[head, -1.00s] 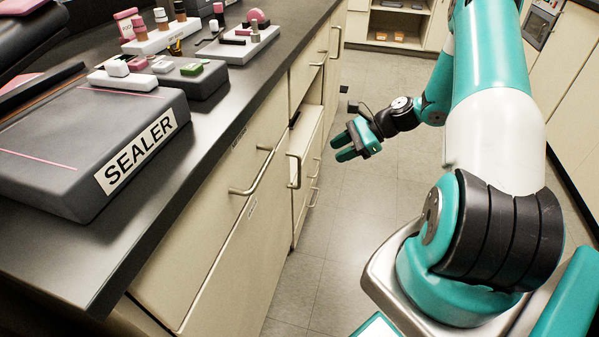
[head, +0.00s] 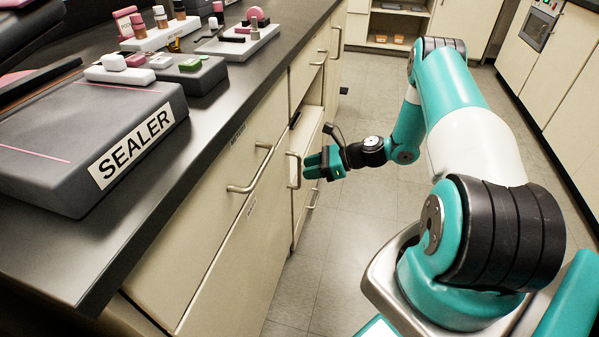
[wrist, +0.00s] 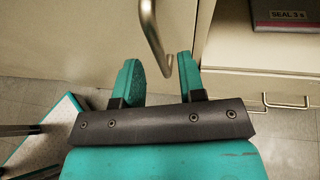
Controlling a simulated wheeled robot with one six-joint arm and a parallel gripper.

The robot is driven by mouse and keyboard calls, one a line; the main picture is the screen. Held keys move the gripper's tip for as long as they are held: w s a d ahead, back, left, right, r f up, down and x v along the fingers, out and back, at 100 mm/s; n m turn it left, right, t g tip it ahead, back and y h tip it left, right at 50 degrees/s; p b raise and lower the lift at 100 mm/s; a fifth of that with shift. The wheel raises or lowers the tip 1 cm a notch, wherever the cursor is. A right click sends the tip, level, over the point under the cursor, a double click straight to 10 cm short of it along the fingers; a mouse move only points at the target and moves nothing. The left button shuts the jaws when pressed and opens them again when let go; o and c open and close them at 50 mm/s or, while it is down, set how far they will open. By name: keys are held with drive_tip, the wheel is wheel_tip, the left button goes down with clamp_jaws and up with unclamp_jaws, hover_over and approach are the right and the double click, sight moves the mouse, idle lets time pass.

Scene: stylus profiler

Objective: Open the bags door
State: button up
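A cream cabinet door (head: 268,205) stands closed under the counter; its label is too small to read, so I cannot confirm it is the bags door. A metal bar handle (head: 291,170) sits near its right edge. My gripper (head: 309,166) is right beside this handle. In the wrist view, my gripper (wrist: 160,82) is open, with a finger on each side of the handle's end (wrist: 160,45). The handle lies between the fingertips, nearer the right one; I see no clear grip, and contact cannot be told.
Another bar handle (head: 250,175) sticks out nearer me. Right of the door is an open compartment (head: 311,108); a grey box labelled SEAL (wrist: 285,15) shows there in the wrist view. The counter (head: 200,150) holds the sealer (head: 85,140). The floor (head: 350,250) is clear.

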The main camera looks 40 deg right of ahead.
sight(300, 185)
drive_tip(key=shift+x, duration=1.8)
clamp_jaws()
